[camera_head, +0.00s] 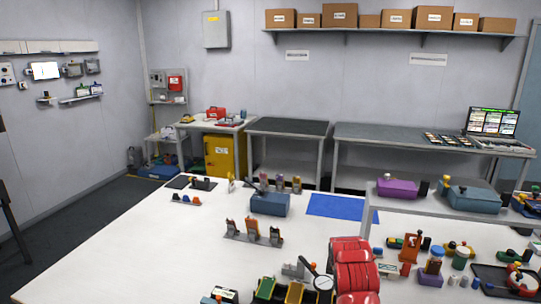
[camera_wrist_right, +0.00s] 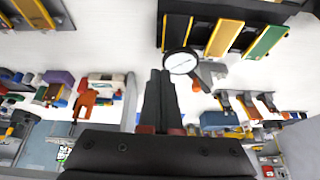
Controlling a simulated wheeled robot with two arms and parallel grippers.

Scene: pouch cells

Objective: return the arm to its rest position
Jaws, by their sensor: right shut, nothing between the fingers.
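My right arm (camera_head: 355,265) shows as a red shape at the lower middle of the head view. In the right wrist view my right gripper (camera_wrist_right: 160,75) has its two dark fingers together, with nothing between them. It is above the white table; its exact height I cannot tell. A dark rack (camera_head: 282,292) with green and yellow slots stands just left of the arm; it also shows at the top of the wrist view (camera_wrist_right: 225,12). A round white-faced tool with a dark handle (camera_wrist_right: 182,62) appears beside the fingertips. My left gripper is out of view.
A blue box (camera_head: 270,204), a blue mat (camera_head: 342,206) and holders with orange-topped items (camera_head: 253,232) stand farther back on the white table. Several small tools and jars crowd the right side (camera_head: 432,270). The table's left part (camera_head: 130,250) is clear.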

